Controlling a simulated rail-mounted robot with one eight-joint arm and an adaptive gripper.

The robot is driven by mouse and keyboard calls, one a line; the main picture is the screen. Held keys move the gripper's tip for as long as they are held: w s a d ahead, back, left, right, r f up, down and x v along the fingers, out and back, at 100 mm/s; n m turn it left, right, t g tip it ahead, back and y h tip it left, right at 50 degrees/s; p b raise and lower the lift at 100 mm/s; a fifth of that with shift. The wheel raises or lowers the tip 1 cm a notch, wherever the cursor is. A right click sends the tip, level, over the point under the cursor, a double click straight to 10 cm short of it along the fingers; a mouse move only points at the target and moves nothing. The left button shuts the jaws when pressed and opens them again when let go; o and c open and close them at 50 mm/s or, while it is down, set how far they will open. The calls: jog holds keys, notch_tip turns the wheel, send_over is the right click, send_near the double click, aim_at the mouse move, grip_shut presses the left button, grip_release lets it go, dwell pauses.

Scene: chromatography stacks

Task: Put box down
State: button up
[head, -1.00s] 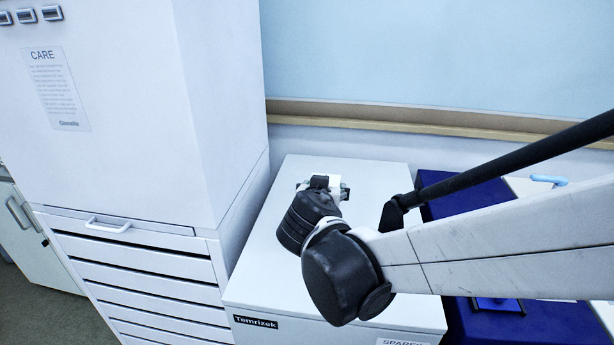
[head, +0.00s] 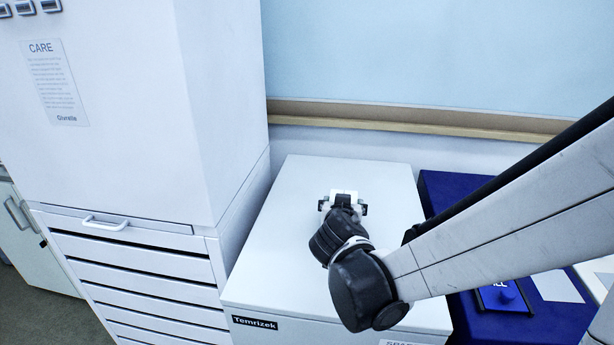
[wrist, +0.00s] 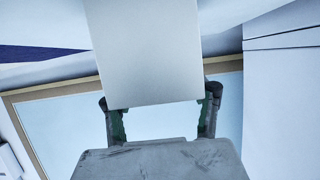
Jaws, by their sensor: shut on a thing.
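My gripper (head: 343,207) is over the top of the white Temrizek cabinet (head: 290,230) in the head view. It is shut on a pale box, a small white part of which (head: 345,194) shows between the fingers there. In the wrist view the box (wrist: 145,50) is a plain light-grey face reaching up from between the two fingers of my gripper (wrist: 162,104). I cannot tell whether the box touches the cabinet top. Most of the box is hidden by my gripper in the head view.
A tall white cabinet with drawers (head: 130,260) stands close at the left. A blue-topped surface (head: 450,190) with a blue item (head: 502,297) and a pale sheet (head: 556,287) lies at the right, partly behind my arm. The Temrizek top is otherwise clear.

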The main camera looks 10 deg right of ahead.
jog(key=shift+f, duration=0.15)
jog(key=o, duration=1.2)
